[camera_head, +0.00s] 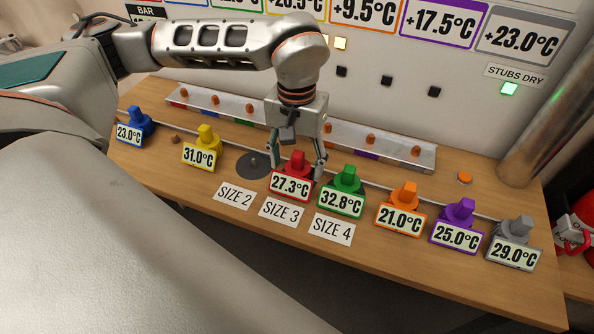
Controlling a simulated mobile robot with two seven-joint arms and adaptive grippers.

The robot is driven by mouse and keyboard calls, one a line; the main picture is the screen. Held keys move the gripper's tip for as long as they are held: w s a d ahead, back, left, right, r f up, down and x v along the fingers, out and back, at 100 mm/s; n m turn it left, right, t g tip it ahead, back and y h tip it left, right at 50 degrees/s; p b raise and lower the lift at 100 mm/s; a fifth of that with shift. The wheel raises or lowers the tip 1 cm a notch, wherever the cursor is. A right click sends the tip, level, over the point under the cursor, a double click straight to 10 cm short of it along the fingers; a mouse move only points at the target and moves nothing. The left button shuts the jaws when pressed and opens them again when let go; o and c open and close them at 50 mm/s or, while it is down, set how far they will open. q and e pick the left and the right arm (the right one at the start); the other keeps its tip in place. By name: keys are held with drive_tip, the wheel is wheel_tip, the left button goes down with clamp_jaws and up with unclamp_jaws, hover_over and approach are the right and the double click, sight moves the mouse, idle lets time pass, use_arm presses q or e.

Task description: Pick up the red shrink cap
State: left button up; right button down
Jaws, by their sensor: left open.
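The red shrink cap (298,160) stands upright on the wooden bench, behind its 27.3°C display, in the row of coloured caps. My left gripper (298,172) points down over it from behind. Its fingers are spread, one at the left and one at the right of the red cap. The cap's lower part is hidden behind the display, and I cannot tell whether the fingers touch it. My right gripper is not seen.
A yellow cap (206,135) and dark round disc (255,165) lie left of the red cap; a green cap (347,178) stands close at its right. Orange (407,194), purple (461,210) and grey (519,228) caps follow. A metal rail (400,153) runs behind.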

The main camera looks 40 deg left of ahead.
use_arm(q)
drive_tip(key=c, duration=1.3)
drive_tip(key=shift+c, duration=0.2)
drive_tip(key=shift+r, duration=0.15)
